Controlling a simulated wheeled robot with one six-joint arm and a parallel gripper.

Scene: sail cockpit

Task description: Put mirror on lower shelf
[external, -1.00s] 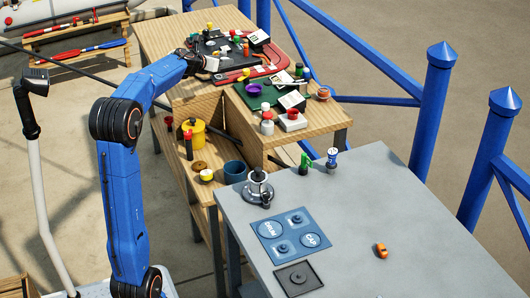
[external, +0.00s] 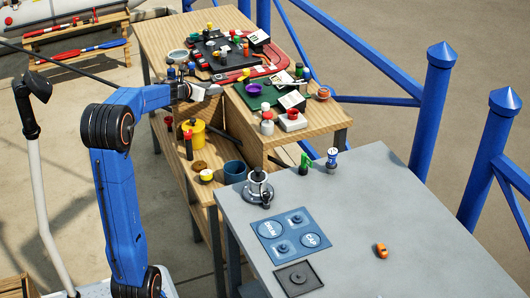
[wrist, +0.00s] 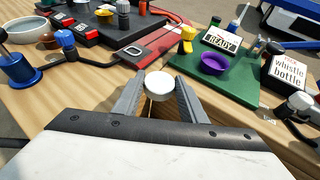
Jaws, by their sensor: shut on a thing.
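My gripper (wrist: 159,92) is shut on a small round white thing (wrist: 159,82), held between the two fingertips in the wrist view. It looks like a disc or cap and may be the mirror; I cannot tell for sure. In the external view my gripper (external: 216,90) is at the near left edge of the upper wooden table, and the held thing is too small to make out there. The lower shelf (external: 183,170) is a wooden board below and left of the table top, partly hidden by my arm.
The table top (wrist: 80,95) carries a green mat (wrist: 215,80), a purple bowl (wrist: 214,63) and a red tray. A grey table stands in front.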

